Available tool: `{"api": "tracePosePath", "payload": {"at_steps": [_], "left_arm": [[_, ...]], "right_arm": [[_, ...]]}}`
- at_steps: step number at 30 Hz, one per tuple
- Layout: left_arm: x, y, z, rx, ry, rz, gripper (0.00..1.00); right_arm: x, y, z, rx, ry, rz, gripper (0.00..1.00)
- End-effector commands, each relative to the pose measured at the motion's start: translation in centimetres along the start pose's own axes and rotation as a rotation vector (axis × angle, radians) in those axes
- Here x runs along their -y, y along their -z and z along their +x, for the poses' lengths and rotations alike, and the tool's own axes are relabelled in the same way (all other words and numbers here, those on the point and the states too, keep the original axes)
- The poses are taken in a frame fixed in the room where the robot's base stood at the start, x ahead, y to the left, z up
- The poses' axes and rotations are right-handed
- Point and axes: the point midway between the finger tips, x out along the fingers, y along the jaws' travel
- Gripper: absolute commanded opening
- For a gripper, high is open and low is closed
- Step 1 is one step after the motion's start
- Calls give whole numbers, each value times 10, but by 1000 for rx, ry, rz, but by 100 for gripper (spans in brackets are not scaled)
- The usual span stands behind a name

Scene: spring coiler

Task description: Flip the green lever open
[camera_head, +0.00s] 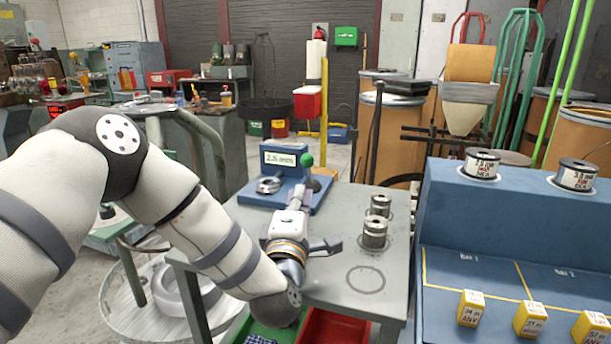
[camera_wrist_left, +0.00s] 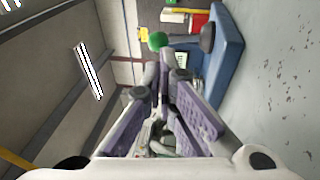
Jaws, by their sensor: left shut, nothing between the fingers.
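The green ball knob (camera_head: 306,160) tops a lever on the blue measuring device (camera_head: 262,200), which carries a lit display (camera_head: 284,158) on the grey table. My left gripper (camera_head: 301,188) is shut and empty, pointing at the device with its fingertips just below the knob. In the left wrist view, the green knob (camera_wrist_left: 157,40) sits just past the fingertips of my left gripper (camera_wrist_left: 166,62) and slightly to their left. I cannot tell whether they touch the lever. The fingers partly hide the lever's lower part and the device. My right gripper is out of view.
Metal spools (camera_head: 375,232) stand on the table right of my left gripper. A red bin (camera_head: 335,328) and a green bin sit below the table's front edge. A blue bench (camera_head: 450,215) with wire spools and yellow blocks is at the right.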

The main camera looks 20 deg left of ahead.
Motion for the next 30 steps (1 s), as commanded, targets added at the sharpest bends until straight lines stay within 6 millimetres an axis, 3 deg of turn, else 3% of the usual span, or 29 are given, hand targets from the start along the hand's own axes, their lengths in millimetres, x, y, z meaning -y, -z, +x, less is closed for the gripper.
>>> {"api": "tracePosePath", "payload": {"at_steps": [6, 12, 30], "left_arm": [[3, 0, 46, 0, 1, 1, 0], [2, 0, 73, 1, 2, 1, 0], [0, -1, 86, 0, 22, 5, 0]], "right_arm": [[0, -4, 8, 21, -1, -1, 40], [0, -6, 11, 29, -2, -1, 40], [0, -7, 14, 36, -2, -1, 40]]}}
